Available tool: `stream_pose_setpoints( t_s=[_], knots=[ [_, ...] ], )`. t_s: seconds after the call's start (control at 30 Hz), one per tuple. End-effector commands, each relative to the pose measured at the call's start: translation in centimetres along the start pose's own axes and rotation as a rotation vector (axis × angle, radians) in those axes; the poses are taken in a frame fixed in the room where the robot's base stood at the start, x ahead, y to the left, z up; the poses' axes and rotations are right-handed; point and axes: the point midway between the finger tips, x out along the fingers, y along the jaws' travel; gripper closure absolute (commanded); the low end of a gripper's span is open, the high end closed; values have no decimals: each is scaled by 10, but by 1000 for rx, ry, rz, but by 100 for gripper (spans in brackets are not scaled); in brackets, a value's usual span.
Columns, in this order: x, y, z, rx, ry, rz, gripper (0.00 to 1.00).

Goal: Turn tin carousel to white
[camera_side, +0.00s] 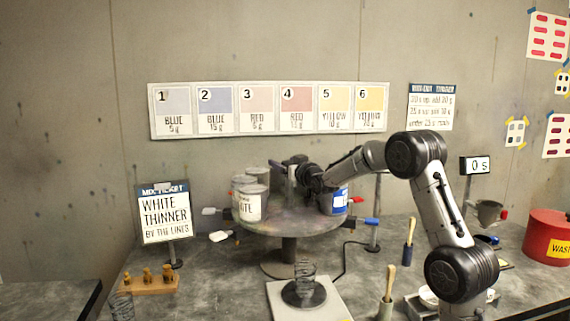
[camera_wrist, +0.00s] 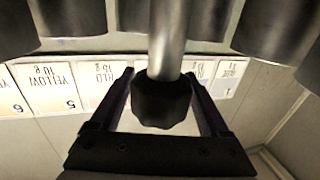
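The tin carousel (camera_side: 290,225) is a round, paint-stained turntable on a pedestal. Grey-lidded tins stand at its left; the front one (camera_side: 250,206) has a white label ending in "TE". A blue-labelled tin (camera_side: 334,201) stands at the right, partly behind my arm. Coloured handles, including a blue one (camera_side: 371,221) and a red one (camera_side: 355,199), stick out from the rim. My gripper (camera_side: 298,174) is over the middle of the carousel. In the wrist view my gripper's fingers (camera_wrist: 160,85) stand apart on either side of a dark knob (camera_wrist: 162,104) on a grey post (camera_wrist: 168,40); contact is unclear.
A mix ticket (camera_side: 165,214) reading "WHITE THINNER BY THE LINES" stands left. A scale (camera_side: 305,300) with a clear cup (camera_side: 305,275) sits in front of the carousel. Brushes (camera_side: 408,245) stand right, and a red waste can (camera_side: 547,236) is far right.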

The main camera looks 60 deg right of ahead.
Motion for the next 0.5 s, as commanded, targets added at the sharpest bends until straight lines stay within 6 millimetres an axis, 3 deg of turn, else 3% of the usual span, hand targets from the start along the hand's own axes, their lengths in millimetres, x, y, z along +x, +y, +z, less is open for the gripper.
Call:
stream_pose_setpoints(
  t_s=[0.07, 0.4, 0.5],
  knots=[
    [0, 0, 0, 0, 0, 0, 37],
    [0, 0, 0, 0, 0, 0, 98],
    [0, 0, 0, 0, 0, 0, 100]
  ],
)
